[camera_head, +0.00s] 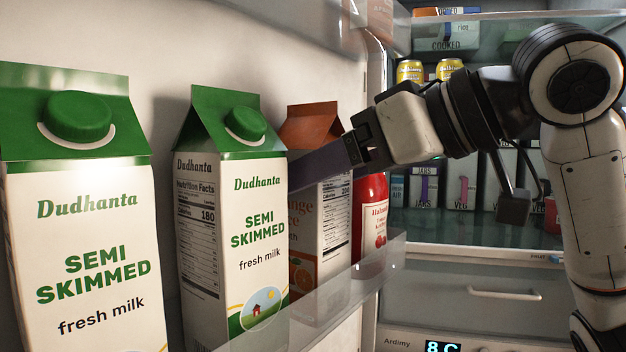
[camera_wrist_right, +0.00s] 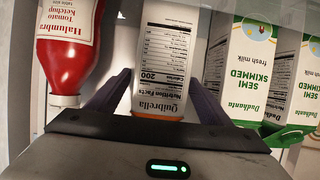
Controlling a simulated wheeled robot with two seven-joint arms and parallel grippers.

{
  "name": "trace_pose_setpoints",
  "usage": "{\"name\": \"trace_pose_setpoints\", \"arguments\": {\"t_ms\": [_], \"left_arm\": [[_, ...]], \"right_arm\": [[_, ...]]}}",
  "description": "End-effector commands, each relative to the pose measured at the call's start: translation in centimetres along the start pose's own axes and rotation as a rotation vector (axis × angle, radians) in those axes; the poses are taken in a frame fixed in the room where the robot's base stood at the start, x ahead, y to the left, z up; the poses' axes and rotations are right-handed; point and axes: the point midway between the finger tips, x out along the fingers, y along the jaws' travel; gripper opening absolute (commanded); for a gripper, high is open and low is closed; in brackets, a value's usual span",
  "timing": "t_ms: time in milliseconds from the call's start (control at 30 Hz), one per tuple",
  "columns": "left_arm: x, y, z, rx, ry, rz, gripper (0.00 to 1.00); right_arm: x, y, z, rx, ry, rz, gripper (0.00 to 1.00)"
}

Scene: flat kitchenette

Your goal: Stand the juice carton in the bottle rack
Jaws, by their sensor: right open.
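The juice carton (camera_head: 322,215), white with an orange-brown gabled top, stands upright in the bottle rack (camera_head: 345,295) on the fridge door, behind its clear front rail. My right gripper (camera_head: 305,172) reaches in from the right at the carton's upper part. One dark purple finger crosses in front of the carton, and the other is hidden in the head view. In the right wrist view, the carton (camera_wrist_right: 165,60) appears upside down between the two open fingers (camera_wrist_right: 160,85), with gaps at its sides. My left gripper is not in view.
Two green-topped milk cartons (camera_head: 232,215) (camera_head: 85,230) stand left of the juice carton. A red ketchup bottle (camera_head: 370,215) stands close on its right. An upper clear door shelf (camera_head: 310,18) overhangs. Fridge shelves with jars and yellow cans (camera_head: 410,71) lie behind my arm.

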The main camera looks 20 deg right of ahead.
Motion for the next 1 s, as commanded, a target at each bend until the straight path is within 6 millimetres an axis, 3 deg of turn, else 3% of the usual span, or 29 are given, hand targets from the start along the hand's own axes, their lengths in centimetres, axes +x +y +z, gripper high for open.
{"name": "trace_pose_setpoints", "arguments": {"t_ms": [500, 700, 1000], "left_arm": [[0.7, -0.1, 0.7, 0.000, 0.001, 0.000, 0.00], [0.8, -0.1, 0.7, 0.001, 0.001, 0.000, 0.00], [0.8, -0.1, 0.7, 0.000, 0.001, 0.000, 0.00]], "right_arm": [[-9.9, 0.1, 0.0, 0.000, 0.004, 0.003, 0.73], [-11.7, 0.0, 0.0, 0.000, 0.002, 0.002, 0.73], [-11.8, 0.0, 0.0, 0.000, 0.001, 0.001, 0.73]]}}
